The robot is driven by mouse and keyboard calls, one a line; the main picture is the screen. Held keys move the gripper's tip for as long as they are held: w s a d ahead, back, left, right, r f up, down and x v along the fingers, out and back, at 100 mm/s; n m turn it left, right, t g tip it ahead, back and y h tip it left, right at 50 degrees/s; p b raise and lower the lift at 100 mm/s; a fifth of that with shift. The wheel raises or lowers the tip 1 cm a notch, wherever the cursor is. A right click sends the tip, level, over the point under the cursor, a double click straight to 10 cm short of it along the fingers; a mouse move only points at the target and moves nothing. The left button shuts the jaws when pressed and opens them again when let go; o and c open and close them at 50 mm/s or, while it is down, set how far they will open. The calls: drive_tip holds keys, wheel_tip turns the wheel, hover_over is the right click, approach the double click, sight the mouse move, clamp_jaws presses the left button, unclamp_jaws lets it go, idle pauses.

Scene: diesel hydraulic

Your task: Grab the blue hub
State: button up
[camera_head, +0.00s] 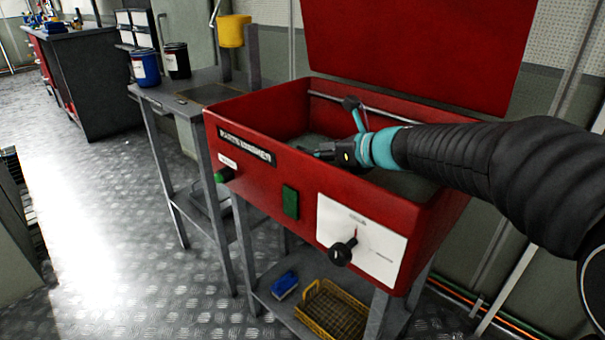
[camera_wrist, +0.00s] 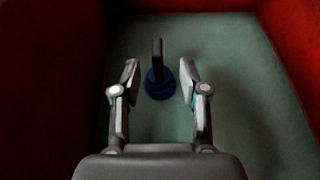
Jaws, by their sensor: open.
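The blue hub (camera_wrist: 158,88) shows in the wrist view on the greenish floor of the red parts washer. It has a round dark blue base with a dark upright post (camera_wrist: 157,55). My gripper (camera_wrist: 159,72) is open, with one finger to the left of the hub and one to the right. I see gaps on both sides, and the fingers do not appear to touch it. In the head view my gripper (camera_head: 322,152) reaches down into the washer's basin, and I cannot make out the hub there.
The red parts washer (camera_head: 262,205) has high walls around my gripper and a raised lid (camera_head: 420,45) behind. A knob (camera_head: 343,252) is on its front. A yellow basket (camera_head: 331,312) and a blue item (camera_head: 285,285) sit on the shelf below. A bench stands to the left.

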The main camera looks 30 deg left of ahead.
drive_tip(key=shift+x, duration=3.05)
drive_tip(key=shift+s, duration=0.15)
clamp_jaws()
